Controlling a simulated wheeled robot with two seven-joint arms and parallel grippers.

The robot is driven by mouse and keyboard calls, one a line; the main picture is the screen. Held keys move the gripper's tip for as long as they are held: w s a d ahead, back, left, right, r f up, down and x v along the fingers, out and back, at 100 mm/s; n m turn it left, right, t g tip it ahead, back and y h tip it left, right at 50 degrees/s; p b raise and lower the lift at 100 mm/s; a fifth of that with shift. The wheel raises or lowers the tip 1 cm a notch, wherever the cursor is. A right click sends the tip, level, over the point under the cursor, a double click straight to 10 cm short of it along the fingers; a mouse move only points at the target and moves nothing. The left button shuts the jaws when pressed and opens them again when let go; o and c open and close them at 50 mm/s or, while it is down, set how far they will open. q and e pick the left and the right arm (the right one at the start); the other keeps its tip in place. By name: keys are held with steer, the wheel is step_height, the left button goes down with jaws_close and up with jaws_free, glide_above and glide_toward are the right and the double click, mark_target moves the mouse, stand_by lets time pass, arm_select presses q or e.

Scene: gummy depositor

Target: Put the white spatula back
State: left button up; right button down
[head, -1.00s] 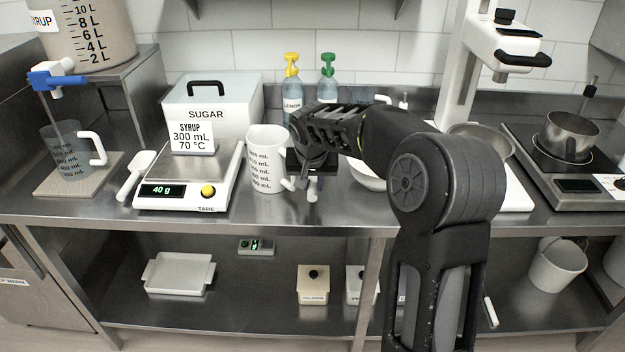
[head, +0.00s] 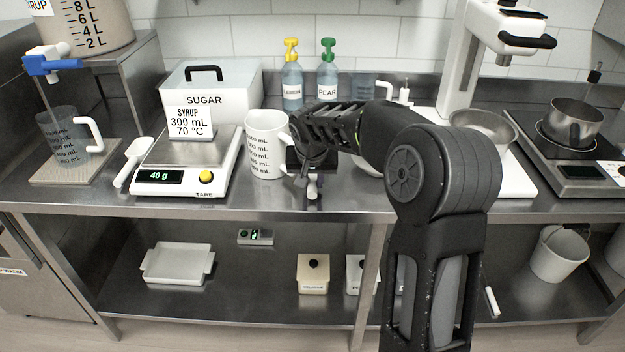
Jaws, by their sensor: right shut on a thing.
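My right gripper (head: 313,170) comes in from the right and is shut just right of the white measuring jug, above the counter. A short white piece (head: 312,187) shows below its fingers; it looks like part of the white spatula, and the rest is hidden by the gripper and arm. A dark block (head: 296,159) sits behind the fingers, mostly covered. I cannot tell whether the white piece touches it. My left gripper is not in view.
The white measuring jug (head: 266,146) stands close to the left of the gripper. A scale (head: 150,188), a white scoop (head: 130,163) and the sugar box (head: 222,84) are further left. Lemon (head: 291,84) and pear (head: 328,82) bottles stand behind. A pan (head: 576,122) is at right.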

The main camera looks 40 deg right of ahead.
steer(key=shift+f+b, duration=0.45)
steer(key=shift+f, duration=0.1)
steer(key=c, duration=1.2)
jaws_free()
steer(key=shift+o, duration=0.2)
steer(key=shift+b+v, duration=0.35)
steer(key=shift+v, duration=3.6)
steer(key=shift+f, duration=0.1)
